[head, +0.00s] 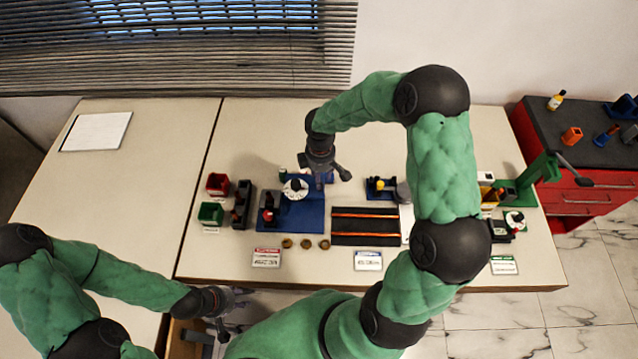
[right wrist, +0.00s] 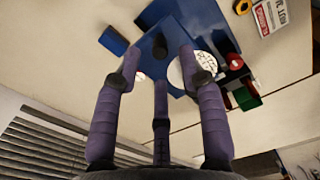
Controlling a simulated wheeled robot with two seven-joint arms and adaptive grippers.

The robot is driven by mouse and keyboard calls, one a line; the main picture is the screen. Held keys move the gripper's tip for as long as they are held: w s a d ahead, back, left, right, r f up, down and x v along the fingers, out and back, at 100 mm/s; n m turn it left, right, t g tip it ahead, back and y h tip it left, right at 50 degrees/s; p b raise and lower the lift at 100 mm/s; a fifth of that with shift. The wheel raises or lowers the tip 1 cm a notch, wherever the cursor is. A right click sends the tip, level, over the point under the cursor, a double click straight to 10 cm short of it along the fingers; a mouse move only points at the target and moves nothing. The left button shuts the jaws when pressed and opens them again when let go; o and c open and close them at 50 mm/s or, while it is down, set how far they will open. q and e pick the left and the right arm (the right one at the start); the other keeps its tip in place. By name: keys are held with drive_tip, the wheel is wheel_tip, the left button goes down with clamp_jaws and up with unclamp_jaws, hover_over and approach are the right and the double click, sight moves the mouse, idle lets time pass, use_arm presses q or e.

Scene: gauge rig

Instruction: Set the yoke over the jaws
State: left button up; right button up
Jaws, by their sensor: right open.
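A blue base plate (head: 308,217) lies on the middle table under my right gripper. It carries a white round dial (head: 294,188) and a dark and red fixture (head: 268,215). I cannot tell which part is the yoke or which are the jaws. My right gripper (head: 330,178) is open and empty above the plate's back right corner and partly hides it. In the right wrist view, its spread fingers (right wrist: 160,62) point toward the plate (right wrist: 200,20), the dial (right wrist: 184,74) and a small blue block (right wrist: 113,40). My left gripper (head: 225,308) looks open and empty, in front of the table edge.
Red (head: 217,184) and green (head: 210,214) bins stand left of the plate, beside a dark rack (head: 242,204). Several brass rings (head: 306,244) lie in front. A black tray with orange rods (head: 365,225) is to the right. A green stand (head: 532,180) rises at the far right.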

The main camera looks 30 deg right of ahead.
sight(305, 192)
wheel_tip(305, 192, down, 5)
drive_tip(key=shift+f, duration=0.1)
idle(0.3)
clamp_jaws()
